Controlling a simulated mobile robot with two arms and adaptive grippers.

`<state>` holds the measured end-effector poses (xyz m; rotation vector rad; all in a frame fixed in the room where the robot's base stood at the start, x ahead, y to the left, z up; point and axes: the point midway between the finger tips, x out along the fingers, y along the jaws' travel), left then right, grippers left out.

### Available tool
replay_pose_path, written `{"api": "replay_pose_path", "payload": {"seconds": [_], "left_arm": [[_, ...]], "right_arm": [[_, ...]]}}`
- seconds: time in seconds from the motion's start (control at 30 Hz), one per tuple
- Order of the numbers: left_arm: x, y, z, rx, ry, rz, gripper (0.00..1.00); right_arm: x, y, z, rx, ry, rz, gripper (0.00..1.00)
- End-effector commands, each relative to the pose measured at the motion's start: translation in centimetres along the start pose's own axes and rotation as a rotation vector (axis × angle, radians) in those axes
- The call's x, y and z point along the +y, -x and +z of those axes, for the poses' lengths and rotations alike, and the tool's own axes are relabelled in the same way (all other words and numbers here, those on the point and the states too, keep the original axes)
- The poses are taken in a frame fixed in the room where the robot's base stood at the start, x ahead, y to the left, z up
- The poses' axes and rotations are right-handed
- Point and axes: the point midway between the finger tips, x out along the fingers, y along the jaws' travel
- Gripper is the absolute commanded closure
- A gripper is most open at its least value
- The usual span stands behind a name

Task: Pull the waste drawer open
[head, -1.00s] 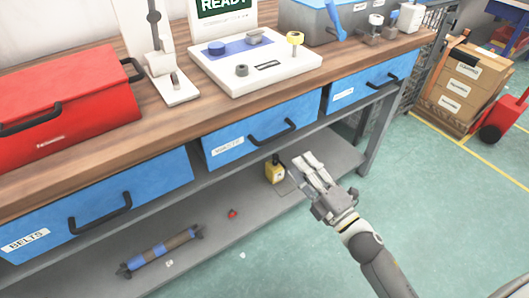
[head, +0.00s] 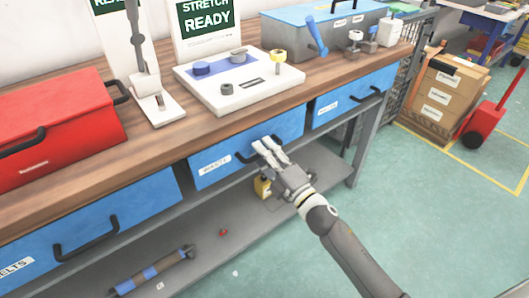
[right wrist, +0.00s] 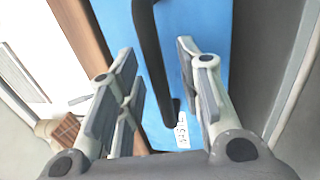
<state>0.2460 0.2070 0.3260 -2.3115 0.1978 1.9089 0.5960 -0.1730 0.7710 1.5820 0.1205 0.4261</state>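The waste drawer (head: 215,158) is the middle blue drawer under the wooden bench top, with a white label reading WASTE. It looks closed. Its dark handle (head: 243,157) is partly hidden behind my right gripper (head: 268,147), which is at the drawer's front with its fingers toward the handle. In the right wrist view, the handle (right wrist: 153,60) runs between the spread fingers of the right gripper (right wrist: 160,85), with gaps on both sides. The blue drawer front (right wrist: 207,25) lies behind it. The right gripper is open and holds nothing. My left gripper is out of view.
The BELTS drawer (head: 140,208) is at left and another blue drawer (head: 345,101) at right. A lower shelf (head: 205,240) holds a yellow bottle (head: 262,187) and a roller (head: 152,272). A red toolbox (head: 60,130) stands on the bench. The floor in front is clear.

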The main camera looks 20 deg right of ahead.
Motion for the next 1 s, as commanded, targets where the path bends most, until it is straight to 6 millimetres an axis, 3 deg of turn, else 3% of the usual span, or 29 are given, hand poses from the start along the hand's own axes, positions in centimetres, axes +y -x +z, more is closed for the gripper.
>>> {"api": "replay_pose_path", "payload": {"seconds": [0.2,0.5,0.83,1.0], "left_arm": [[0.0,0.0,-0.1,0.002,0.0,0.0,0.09],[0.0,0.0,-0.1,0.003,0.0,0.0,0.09],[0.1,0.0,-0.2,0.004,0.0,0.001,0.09],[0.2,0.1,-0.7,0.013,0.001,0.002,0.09]], "right_arm": [[0.0,0.0,0.0,0.0,0.0,0.0,0.66],[0.0,0.0,0.0,0.0,-0.001,0.0,1.0],[0.0,0.1,0.1,0.0,0.0,-0.001,1.0],[0.0,0.6,1.4,0.0,0.001,-0.003,1.0]]}}
